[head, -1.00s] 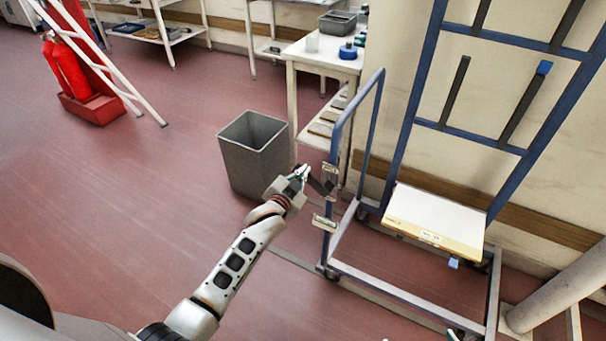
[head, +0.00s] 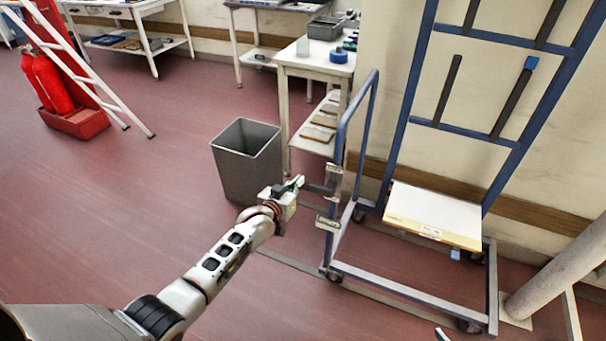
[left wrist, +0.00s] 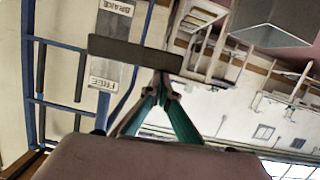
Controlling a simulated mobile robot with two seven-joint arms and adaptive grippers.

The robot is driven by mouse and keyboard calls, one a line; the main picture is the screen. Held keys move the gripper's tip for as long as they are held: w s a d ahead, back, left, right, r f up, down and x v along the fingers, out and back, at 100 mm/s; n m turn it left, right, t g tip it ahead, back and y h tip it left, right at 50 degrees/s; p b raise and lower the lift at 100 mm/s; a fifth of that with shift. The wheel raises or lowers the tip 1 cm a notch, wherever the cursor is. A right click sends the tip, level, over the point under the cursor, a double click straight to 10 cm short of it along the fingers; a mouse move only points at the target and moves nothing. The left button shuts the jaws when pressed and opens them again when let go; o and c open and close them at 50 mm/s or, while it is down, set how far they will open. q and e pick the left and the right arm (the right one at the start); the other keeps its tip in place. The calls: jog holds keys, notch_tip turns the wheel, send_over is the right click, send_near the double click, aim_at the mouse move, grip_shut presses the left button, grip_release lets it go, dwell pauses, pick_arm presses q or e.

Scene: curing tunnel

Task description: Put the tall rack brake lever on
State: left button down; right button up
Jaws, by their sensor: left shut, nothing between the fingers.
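The tall rack (head: 408,110) is a blue wheeled frame at the right of the head view. Its brake lever (head: 320,188) is a dark bar sticking out to the left from the near post, roughly level. In the left wrist view the lever (left wrist: 135,53) crosses between the FREE plate (left wrist: 103,82) and the BRAKE plate (left wrist: 115,15), which appear upside down. My left gripper (head: 299,182) is shut and empty, its tips at the lever; contact cannot be told. The left wrist view shows its green fingers (left wrist: 163,90) together. Only a tip of my right gripper (head: 442,334) shows at the bottom edge.
A grey bin (head: 247,160) stands just behind my left gripper. A white table (head: 300,68) with small items is behind the rack. A pale box (head: 433,213) sits low on the rack. A pipe (head: 560,268) is at the right. Red floor at the left is open.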

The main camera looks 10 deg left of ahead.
pick_arm(q)
jog(key=shift+d+f+n+h+b, duration=0.1)
jog(key=shift+f+n+h+b, duration=0.25)
jog(key=shift+f+n+b, duration=0.8)
jog(key=shift+f+n+h+b, duration=0.35)
jog(key=shift+f+n+b, duration=0.4)
jog(key=shift+f+b, duration=0.7)
jog(key=shift+f, duration=0.25)
jog(key=shift+p, duration=0.3)
